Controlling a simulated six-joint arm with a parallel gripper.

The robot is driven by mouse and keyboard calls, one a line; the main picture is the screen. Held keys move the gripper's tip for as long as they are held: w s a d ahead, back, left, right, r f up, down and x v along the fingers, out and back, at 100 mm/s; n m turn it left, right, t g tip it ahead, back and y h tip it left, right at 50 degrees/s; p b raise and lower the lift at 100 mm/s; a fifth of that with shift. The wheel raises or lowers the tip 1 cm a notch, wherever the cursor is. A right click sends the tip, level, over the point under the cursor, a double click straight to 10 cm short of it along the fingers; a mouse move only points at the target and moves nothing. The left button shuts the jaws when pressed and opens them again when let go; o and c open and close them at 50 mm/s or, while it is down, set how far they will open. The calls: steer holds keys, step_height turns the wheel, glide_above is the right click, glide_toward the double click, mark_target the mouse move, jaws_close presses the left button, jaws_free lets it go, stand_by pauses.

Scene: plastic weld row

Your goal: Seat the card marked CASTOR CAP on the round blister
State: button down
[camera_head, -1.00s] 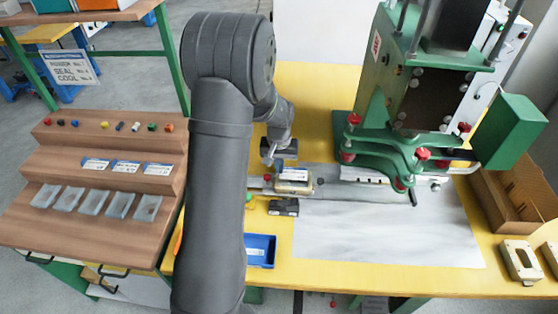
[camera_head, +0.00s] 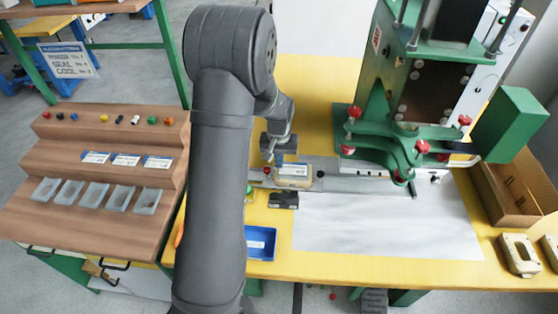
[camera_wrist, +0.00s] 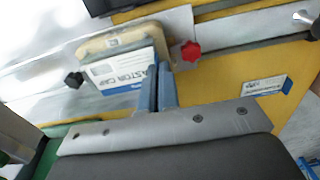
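The card marked CASTOR CAP (camera_wrist: 127,72) is white with a blue band. It lies over a beige block (camera_wrist: 120,41) on the metal slide, and this card (camera_head: 294,169) and block (camera_head: 293,182) also show in the head view. My gripper (camera_head: 279,160) is at the card's back left corner. In the wrist view its two fingers (camera_wrist: 161,68) stand close together, seemingly shut, and overlap the card's edge. The card does not appear to be between them. I cannot tell whether they touch it. The round blister is not visible; the card may cover it.
A red knob (camera_wrist: 190,51) and a black knob (camera_wrist: 73,79) flank the block. The green press (camera_head: 400,140) stands to the right. Shelves with cards (camera_head: 126,160) and clear blisters (camera_head: 94,194) are at left. A blue tray (camera_head: 261,258) sits in front.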

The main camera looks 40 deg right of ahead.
steer(key=shift+f, duration=0.7)
stand_by(0.4)
steer(key=c, duration=2.1)
jaws_free()
steer(key=shift+c, duration=0.2)
steer(key=o, duration=0.5)
steer(key=c, duration=0.4)
steer(key=shift+r, duration=0.1)
steer(key=shift+r, duration=3.45)
steer(key=shift+f, duration=0.1)
steer(key=shift+f, duration=3.45)
